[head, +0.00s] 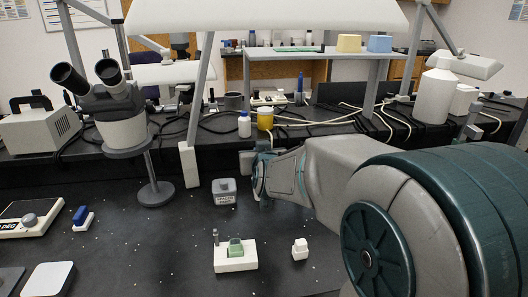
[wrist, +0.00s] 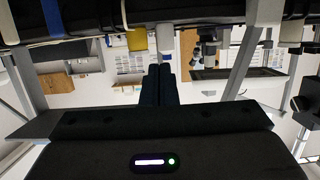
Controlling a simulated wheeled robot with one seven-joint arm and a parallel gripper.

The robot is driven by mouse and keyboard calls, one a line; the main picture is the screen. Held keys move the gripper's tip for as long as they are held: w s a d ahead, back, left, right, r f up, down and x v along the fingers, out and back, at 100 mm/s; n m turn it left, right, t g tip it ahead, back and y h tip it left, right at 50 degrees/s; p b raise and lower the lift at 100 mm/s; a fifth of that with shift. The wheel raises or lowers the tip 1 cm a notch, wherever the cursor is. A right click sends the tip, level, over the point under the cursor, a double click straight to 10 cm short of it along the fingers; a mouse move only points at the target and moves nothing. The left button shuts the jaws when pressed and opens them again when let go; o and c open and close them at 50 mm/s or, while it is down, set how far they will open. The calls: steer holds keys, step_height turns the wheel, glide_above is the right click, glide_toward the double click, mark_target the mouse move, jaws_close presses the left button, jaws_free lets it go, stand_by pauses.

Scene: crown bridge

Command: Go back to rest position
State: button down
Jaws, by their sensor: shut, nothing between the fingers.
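My gripper (wrist: 158,70) shows in the wrist view with its two dark fingers shut together and nothing between them. In the head view my arm reaches in from the right, and the gripper's fingers are hidden behind the wrist. On the black bench in front of it, a white block (head: 235,265) holds a green piece (head: 236,246) and a small metal post (head: 215,237). A small white crown-like piece (head: 300,249) stands apart to its right. A grey lidded container (head: 224,192) stands farther back, just left of my wrist.
A microscope (head: 122,115) stands at the left. A scale (head: 28,216) and a blue-and-white item (head: 83,218) lie at the front left. A raised shelf (head: 300,54), bottles (head: 244,124) and cables are at the back. The bench's middle left is clear.

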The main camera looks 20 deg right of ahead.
steer(key=shift+s+d+r, duration=0.35)
steer(key=shift+d+r, duration=0.1)
steer(key=shift+d, duration=0.1)
steer(key=s+a+r+g+y+p, duration=0.1)
steer(key=s+a+g+p, duration=0.2)
steer(key=s+p, duration=0.3)
steer(key=s+a+r+n+g+y+p, duration=0.1)
steer(key=s+g+p, duration=0.4)
steer(key=s, duration=0.6)
steer(key=s+a+r+n+g+p, duration=0.1)
steer(key=s+a+r+g+p, duration=0.2)
steer(key=s+a+p, duration=0.2)
steer(key=s+p, duration=0.2)
steer(key=s, duration=0.1)
steer(key=shift+s+r+g+y, duration=0.25)
steer(key=shift+s+g+y, duration=0.05)
steer(key=shift+g+y, duration=0.1)
steer(key=shift+a, duration=0.1)
